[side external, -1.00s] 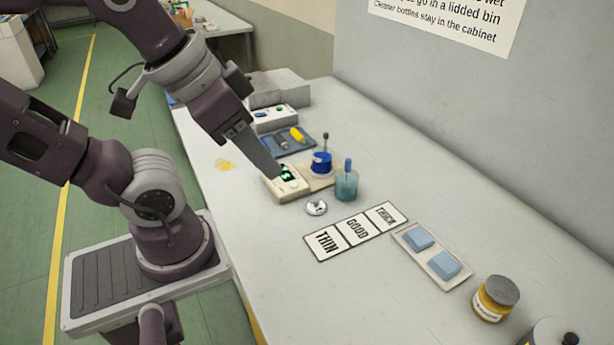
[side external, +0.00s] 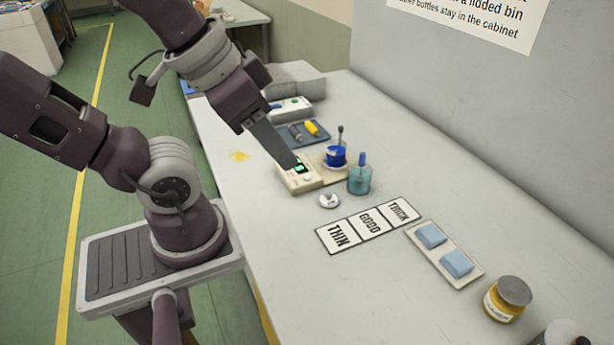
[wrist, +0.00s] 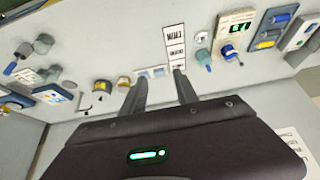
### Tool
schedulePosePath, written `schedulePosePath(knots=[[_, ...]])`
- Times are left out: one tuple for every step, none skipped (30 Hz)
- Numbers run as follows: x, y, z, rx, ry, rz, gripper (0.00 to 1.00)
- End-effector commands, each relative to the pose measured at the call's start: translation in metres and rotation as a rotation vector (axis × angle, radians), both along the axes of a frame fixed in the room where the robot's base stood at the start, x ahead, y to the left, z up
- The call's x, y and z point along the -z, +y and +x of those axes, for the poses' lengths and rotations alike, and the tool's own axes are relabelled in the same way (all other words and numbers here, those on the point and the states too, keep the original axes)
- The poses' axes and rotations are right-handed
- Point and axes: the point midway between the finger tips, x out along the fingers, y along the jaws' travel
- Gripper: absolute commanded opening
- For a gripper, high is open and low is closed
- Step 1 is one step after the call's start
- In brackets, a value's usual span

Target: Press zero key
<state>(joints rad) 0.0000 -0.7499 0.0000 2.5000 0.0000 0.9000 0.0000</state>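The cream device (side external: 297,181) with a lit green display lies on the bench. It also shows at the upper right of the wrist view (wrist: 232,37). Its keys are too small to read, so I cannot pick out the zero key. My gripper (side external: 294,164) overlaps the display edge in the side view and hides part of the device. In the wrist view my gripper's two fingers (wrist: 160,78) stand apart with nothing between them. They point towards the bench, to one side of the device. I see no clear contact with it.
A round silver piece (side external: 329,201) lies in front. A THIN/GOOD/THICK card (side external: 368,225), a tray (side external: 470,272) with blue blocks and a yellow jar (side external: 507,299) lie further right.

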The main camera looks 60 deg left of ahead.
Motion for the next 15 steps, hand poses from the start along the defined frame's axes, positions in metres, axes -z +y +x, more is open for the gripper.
schedulePosePath(knots=[[0.0000, 0.0000, 0.0000, 0.000, 0.000, 0.000, 0.27], [0.0000, 0.0000, 0.0000, 0.000, 0.000, 0.000, 0.21], [0.0000, 0.0000, 0.0000, 0.000, 0.000, 0.000, 0.13], [0.0000, 0.0000, 0.0000, 0.000, 0.000, 0.000, 0.07], [0.0000, 0.0000, 0.0000, 0.000, 0.000, 0.000, 0.01], [0.0000, 0.0000, 0.0000, 0.000, 0.000, 0.000, 0.00], [0.0000, 0.0000, 0.0000, 0.000, 0.000, 0.000, 0.00], [0.0000, 0.0000, 0.0000, 0.000, 0.000, 0.000, 0.00], [0.0000, 0.0000, 0.0000, 0.000, 0.000, 0.000, 0.00], [0.0000, 0.0000, 0.0000, 0.000, 0.000, 0.000, 0.00], [0.0000, 0.0000, 0.0000, 0.000, 0.000, 0.000, 0.00], [0.0000, 0.0000, 0.0000, 0.000, 0.000, 0.000, 0.00], [0.0000, 0.0000, 0.0000, 0.000, 0.000, 0.000, 0.00], [0.0000, 0.0000, 0.0000, 0.000, 0.000, 0.000, 0.00], [0.0000, 0.0000, 0.0000, 0.000, 0.000, 0.000, 0.00]])
